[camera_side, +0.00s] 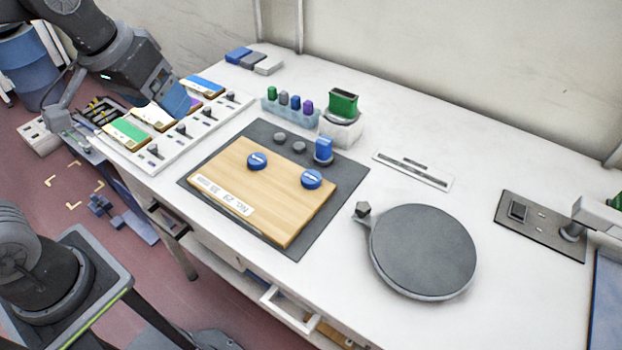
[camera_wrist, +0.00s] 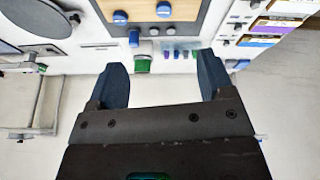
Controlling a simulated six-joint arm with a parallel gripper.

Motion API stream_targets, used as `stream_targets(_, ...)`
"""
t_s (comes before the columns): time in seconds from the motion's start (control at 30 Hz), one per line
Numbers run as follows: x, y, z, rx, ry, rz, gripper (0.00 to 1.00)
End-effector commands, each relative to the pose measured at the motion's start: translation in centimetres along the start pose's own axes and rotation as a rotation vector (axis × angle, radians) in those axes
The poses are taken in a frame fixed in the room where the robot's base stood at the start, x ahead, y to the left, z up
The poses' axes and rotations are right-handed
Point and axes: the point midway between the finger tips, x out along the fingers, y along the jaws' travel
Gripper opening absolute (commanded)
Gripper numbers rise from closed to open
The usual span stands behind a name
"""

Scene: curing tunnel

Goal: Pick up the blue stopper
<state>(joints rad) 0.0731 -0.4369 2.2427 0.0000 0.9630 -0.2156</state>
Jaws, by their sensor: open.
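Several blue pieces are in view, and I cannot tell which is the stopper. In the side view, a small blue stopper (camera_side: 295,102) stands in a pale rack (camera_side: 288,117) between grey and purple ones. A larger blue piece (camera_side: 323,148) stands upright on the dark mat. Two round blue knobs, left (camera_side: 257,160) and right (camera_side: 311,179), sit on the wooden board (camera_side: 270,205). My gripper (camera_side: 180,104) is open and empty above the coloured cards at the left, apart from all these. The wrist view shows its spread fingers (camera_wrist: 163,82) and the upright blue piece (camera_wrist: 134,37) beyond.
A green block (camera_side: 343,103) stands on a white base behind the mat. A round grey plate (camera_side: 422,250) lies at the right. Blue, grey and white blocks (camera_side: 252,60) lie at the back. The white table (camera_side: 455,160) has clear room toward the back right.

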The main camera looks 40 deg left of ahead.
Motion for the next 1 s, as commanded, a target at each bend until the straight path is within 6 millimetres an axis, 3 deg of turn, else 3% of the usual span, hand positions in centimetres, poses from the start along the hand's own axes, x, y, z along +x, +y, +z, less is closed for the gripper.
stream_targets(0.03, 0.7, 1.0, -1.6, -0.028, -0.035, -0.001, 0.75)
stream_targets(0.2, 3.6, 4.2, -6.1, -0.148, -0.133, -0.02, 0.75)
stream_targets(0.43, 10.0, 9.3, -10.4, -0.301, -0.253, -0.078, 0.75)
stream_targets(0.6, 14.7, 12.3, -11.6, -0.39, -0.313, -0.128, 0.75)
stream_targets(0.7, 16.4, 13.3, -11.8, -0.422, -0.331, -0.148, 0.75)
stream_targets(1.0, 19.9, 13.7, -10.8, -0.443, -0.345, -0.164, 0.75)
